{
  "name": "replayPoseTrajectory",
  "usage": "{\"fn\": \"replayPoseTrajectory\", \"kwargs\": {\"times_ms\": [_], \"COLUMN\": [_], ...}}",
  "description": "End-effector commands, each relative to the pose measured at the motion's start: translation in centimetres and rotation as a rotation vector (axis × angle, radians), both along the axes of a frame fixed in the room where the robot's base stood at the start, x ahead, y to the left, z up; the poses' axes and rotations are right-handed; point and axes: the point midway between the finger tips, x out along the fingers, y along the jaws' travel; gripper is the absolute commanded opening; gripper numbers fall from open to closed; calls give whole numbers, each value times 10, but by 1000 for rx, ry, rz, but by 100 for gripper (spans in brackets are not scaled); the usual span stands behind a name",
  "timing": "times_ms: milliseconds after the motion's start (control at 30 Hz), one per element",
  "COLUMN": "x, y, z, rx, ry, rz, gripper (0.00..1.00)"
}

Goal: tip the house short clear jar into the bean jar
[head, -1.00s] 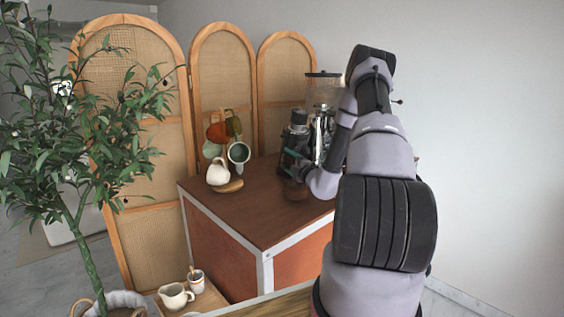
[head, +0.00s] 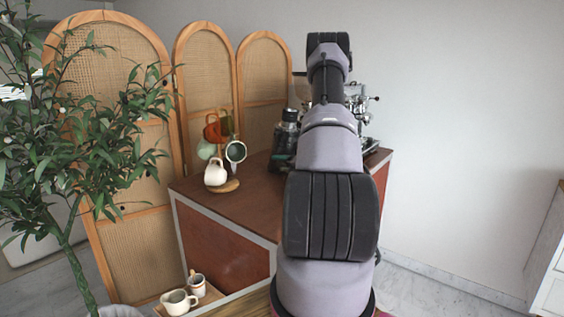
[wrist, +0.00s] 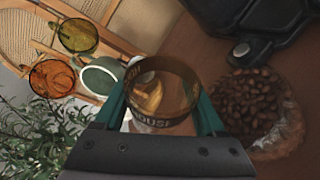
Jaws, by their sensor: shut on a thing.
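The house short clear jar (wrist: 160,121) is in the wrist view, with dark HOUSE lettering on a band round it. My gripper (wrist: 163,105) is shut on it, one teal finger on each side. I look down into its mouth; the contents are hard to make out. The bean jar (wrist: 287,134), a clear jar full of dark brown beans (wrist: 248,98), stands just right of the held jar, apart from it in the picture.
A dark grinder (head: 286,132) and a chrome machine (head: 359,103) stand behind my arm. A plant (head: 75,150) is at far left.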

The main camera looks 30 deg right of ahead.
Motion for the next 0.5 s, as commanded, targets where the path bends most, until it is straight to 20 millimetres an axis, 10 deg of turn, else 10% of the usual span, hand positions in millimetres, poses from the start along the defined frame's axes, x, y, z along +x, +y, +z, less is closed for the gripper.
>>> {"fn": "replayPoseTrajectory", "kwargs": {"times_ms": [500], "x": [5], "y": [33], "z": [1], "rx": [-734], "ry": [174], "rz": [-2], "gripper": [2]}}
